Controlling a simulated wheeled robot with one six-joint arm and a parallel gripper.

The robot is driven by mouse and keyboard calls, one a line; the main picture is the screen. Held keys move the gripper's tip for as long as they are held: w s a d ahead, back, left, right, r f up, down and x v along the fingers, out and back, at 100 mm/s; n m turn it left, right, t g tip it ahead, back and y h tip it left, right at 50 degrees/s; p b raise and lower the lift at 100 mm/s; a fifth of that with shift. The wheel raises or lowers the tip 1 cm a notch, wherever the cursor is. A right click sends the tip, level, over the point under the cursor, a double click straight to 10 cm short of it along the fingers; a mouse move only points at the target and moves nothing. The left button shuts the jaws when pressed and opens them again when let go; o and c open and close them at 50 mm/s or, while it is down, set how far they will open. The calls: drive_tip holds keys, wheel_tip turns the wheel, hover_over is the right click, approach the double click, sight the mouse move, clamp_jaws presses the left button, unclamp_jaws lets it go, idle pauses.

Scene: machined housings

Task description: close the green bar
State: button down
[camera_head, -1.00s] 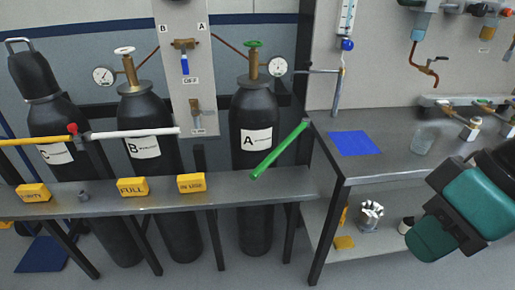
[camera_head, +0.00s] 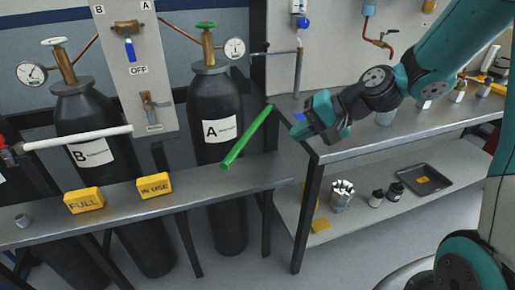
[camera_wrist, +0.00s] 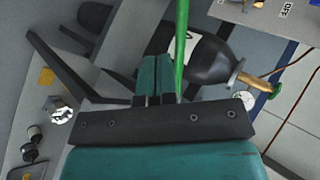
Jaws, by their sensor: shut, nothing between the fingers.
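The green bar (camera_head: 247,137) slants in front of the black cylinder marked A (camera_head: 215,110). Its upper right end is near the dark post by the bench, and its lower left end sticks out free over the grey shelf. My gripper (camera_head: 297,131) is to the right of the bar, above the bench's left end, with its fingers toward the bar. In the wrist view my gripper's fingers (camera_wrist: 153,76) are together and empty. The green bar (camera_wrist: 181,45) runs just right of them there; I cannot tell whether they touch.
A white bar (camera_head: 78,137) crosses cylinder B (camera_head: 85,120) level. Yellow FULL (camera_head: 84,201) and IN USE (camera_head: 154,186) blocks stand on the shelf (camera_head: 205,189). A pipe stand (camera_head: 297,72) rises behind my gripper. The bench (camera_head: 345,150) lies below it.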

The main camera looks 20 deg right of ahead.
sight(251, 131)
drive_tip(key=w+a+f+m+t+p, duration=0.1)
drive_tip(key=w+a+f+m, duration=0.1)
drive_tip(key=w+a+f, duration=0.4)
drive_tip(key=w, duration=0.3)
drive_tip(key=shift+w+f, duration=0.2)
drive_tip(key=shift+f, duration=0.2)
drive_tip(key=shift+w+a+p, duration=0.1)
drive_tip(key=shift+a+p, duration=0.05)
drive_tip(key=shift+p, duration=0.15)
